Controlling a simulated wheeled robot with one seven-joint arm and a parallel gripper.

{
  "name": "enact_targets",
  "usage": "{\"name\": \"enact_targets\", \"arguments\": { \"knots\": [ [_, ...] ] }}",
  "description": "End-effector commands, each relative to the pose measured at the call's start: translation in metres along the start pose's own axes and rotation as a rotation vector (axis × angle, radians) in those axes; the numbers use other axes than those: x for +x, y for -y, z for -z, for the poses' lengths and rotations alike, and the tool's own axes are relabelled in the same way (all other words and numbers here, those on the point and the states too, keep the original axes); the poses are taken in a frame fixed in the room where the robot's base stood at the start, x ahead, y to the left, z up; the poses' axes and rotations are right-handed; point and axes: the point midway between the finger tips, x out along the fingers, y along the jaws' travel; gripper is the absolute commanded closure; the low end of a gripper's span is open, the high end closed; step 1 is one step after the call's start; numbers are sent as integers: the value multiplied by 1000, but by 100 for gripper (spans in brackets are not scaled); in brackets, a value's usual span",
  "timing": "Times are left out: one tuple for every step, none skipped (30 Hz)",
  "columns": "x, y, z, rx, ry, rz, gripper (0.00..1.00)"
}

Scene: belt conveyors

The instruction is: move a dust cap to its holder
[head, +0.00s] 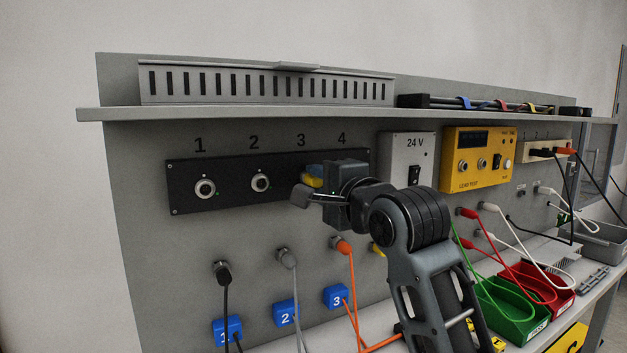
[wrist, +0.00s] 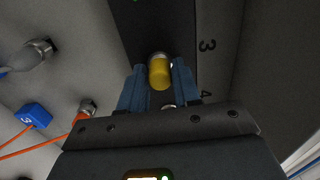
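The yellow dust cap (wrist: 160,74) sits in front of a metal socket ring at position 3 of the black panel (head: 225,203). In the head view my gripper (head: 314,174) is at the panel, covering positions 3 and 4. I cannot make out the cap's holder for certain.
Bare sockets 1 (head: 205,188) and 2 (head: 261,182) are left of my gripper. Below hang a black plug (head: 222,272), a grey plug (head: 284,257) and an orange plug (head: 342,245) with cables. A 24 V box (head: 406,158) and a yellow tester (head: 477,158) are at the right.

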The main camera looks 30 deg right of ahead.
Motion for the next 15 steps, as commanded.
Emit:
{"name": "enact_targets", "arguments": {
  "knots": [
    [0, 0, 0, 0, 0, 0, 73],
    [0, 0, 0, 0, 0, 0, 76],
    [0, 0, 0, 0, 0, 0, 80],
    [0, 0, 0, 0, 0, 0, 83],
    [0, 0, 0, 0, 0, 0, 86],
    [0, 0, 0, 0, 0, 0, 89],
    [0, 0, 0, 0, 0, 0, 92],
    [0, 0, 0, 0, 0, 0, 95],
    [0, 0, 0, 0, 0, 0, 99],
    [0, 0, 0, 0, 0, 0, 100],
    [0, 0, 0, 0, 0, 0, 100],
    [0, 0, 0, 0, 0, 0, 100],
    [0, 0, 0, 0, 0, 0, 100],
    [0, 0, 0, 0, 0, 0, 100],
    [0, 0, 0, 0, 0, 0, 100]
  ]
}}
